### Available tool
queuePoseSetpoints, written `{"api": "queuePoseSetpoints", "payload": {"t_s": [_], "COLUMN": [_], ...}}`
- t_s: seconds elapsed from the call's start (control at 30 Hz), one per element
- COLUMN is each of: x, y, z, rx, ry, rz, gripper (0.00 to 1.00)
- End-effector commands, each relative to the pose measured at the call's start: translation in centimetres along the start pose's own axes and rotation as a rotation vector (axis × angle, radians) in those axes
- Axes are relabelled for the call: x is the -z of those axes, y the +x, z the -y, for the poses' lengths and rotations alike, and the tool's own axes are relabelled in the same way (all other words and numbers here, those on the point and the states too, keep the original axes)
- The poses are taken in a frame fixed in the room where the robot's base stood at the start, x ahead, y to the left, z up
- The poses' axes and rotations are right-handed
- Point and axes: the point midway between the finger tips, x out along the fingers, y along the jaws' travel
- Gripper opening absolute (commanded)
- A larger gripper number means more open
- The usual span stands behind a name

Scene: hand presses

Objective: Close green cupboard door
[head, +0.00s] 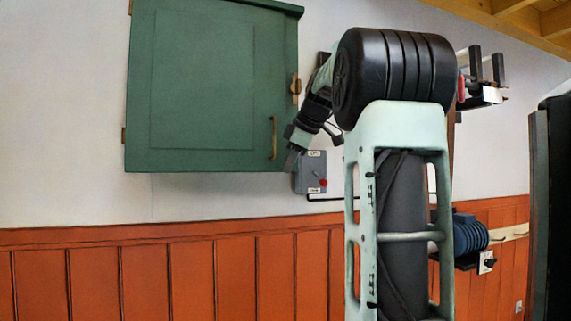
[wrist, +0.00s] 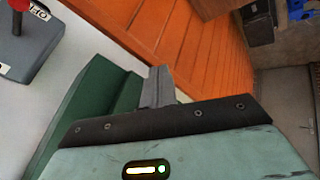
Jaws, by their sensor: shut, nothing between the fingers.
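The green cupboard (head: 203,85) hangs on the white wall at the upper left of the head view. Its door looks flush with the frame, with a brass handle (head: 273,138) near the lower right. My gripper (head: 290,160) is at the cupboard's lower right corner, and its tips are small in the head view. In the wrist view my gripper (wrist: 158,86) is shut and empty, its fingers together beside the green cupboard edge (wrist: 95,105). I cannot tell whether the fingers touch it.
A grey switch box (head: 310,172) with a red knob is on the wall just right of the cupboard's lower corner; it also shows in the wrist view (wrist: 25,45). Orange panelling (head: 150,275) covers the lower wall. A blue motor (head: 468,235) sits at the right.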

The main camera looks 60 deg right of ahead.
Motion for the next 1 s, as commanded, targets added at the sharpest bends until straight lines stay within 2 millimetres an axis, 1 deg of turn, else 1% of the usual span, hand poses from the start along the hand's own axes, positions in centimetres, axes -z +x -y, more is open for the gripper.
{"api": "queuePoseSetpoints", "payload": {"t_s": [0.03, 0.27, 0.6, 0.7, 0.8, 1.0], "x": [-0.2, -0.7, -1.4, -1.5, -1.6, -1.6], "y": [-0.7, -3.5, -8.6, -9.4, -9.8, -9.9], "z": [-0.2, -0.7, -1.5, -1.6, -1.7, -1.6], "rx": [-0.006, -0.005, -0.005, -0.003, -0.003, -0.002], "ry": [0.001, 0.001, 0.003, 0.002, 0.001, 0.001], "rz": [0.000, 0.001, 0.003, 0.003, 0.002, 0.002], "gripper": [0.00, 0.00, 0.00, 0.00, 0.00, 0.00]}}
